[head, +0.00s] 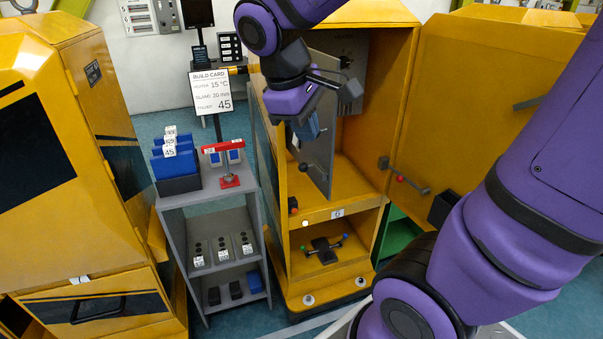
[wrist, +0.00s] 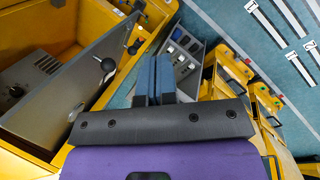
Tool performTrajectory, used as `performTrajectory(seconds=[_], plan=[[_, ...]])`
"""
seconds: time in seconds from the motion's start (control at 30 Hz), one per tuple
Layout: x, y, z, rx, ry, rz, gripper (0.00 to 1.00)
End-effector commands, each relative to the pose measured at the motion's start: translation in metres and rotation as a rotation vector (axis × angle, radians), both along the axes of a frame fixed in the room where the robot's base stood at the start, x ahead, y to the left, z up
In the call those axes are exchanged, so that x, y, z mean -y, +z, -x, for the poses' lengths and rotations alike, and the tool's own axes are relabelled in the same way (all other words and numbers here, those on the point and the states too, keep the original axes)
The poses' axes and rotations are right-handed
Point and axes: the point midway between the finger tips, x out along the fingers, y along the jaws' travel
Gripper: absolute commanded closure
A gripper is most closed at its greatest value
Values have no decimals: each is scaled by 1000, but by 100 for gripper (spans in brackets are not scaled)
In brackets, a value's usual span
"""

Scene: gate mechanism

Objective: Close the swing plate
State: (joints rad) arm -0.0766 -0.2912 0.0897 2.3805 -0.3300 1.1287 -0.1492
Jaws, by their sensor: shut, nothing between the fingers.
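The swing plate (head: 322,166) is a grey upright panel in the front opening of the tall yellow cabinet (head: 402,40). It stands at an angle, swung out from the opening, with a gap to its right showing the interior. In the wrist view the fingers (wrist: 153,80) are together and empty, right of the plate; contact is unclear.
The yellow outer door (head: 470,100) stands wide open at right, with a rod latch (head: 408,180). A grey shelf rack (head: 215,195) with blue bins (head: 175,160) and a red-topped stand (head: 226,147) is left of the cabinet. A build card (head: 211,92) stands behind.

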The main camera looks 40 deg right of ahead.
Motion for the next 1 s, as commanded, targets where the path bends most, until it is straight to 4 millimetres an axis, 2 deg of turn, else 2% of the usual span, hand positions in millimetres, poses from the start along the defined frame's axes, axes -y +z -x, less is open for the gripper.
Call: performTrajectory(seconds=[0.37, 0.6, 0.8, 1.0], plan=[[-10, -53, -70, -385, 312, 273, 100], [-23, -96, -111, -604, 508, 428, 100], [-33, -126, -134, -725, 622, 516, 100], [-36, -138, -142, -769, 667, 550, 100]])
